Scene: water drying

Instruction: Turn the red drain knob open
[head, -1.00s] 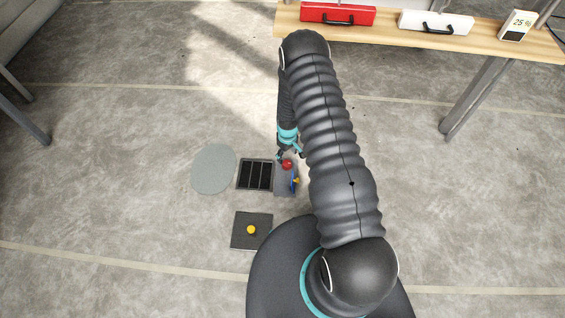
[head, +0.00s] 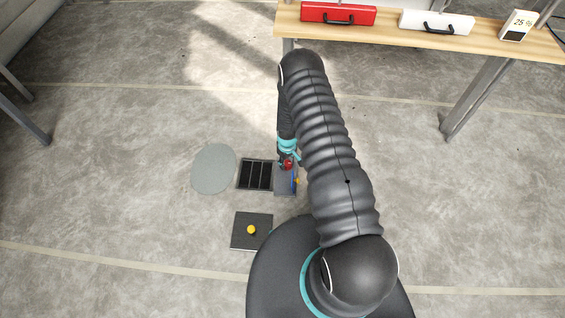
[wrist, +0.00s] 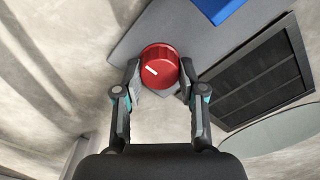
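The red drain knob (wrist: 160,66) is round, with a short white mark on its face. It sits on a grey plate (wrist: 225,50) next to a black drain grate (wrist: 262,80). In the wrist view my gripper (wrist: 160,76) is open, with one finger on each side of the knob; I cannot tell whether the fingertips touch it. In the head view my gripper (head: 288,160) is down at the knob (head: 288,166), which it partly covers. The grate (head: 255,174) lies just left of the plate (head: 284,188).
A blue part (head: 294,182) stands on the plate beside the knob. A pale puddle (head: 213,168) lies left of the grate. A dark square plate with a yellow knob (head: 251,230) lies nearer my base. A wooden table (head: 385,22) stands at the back; open floor lies left.

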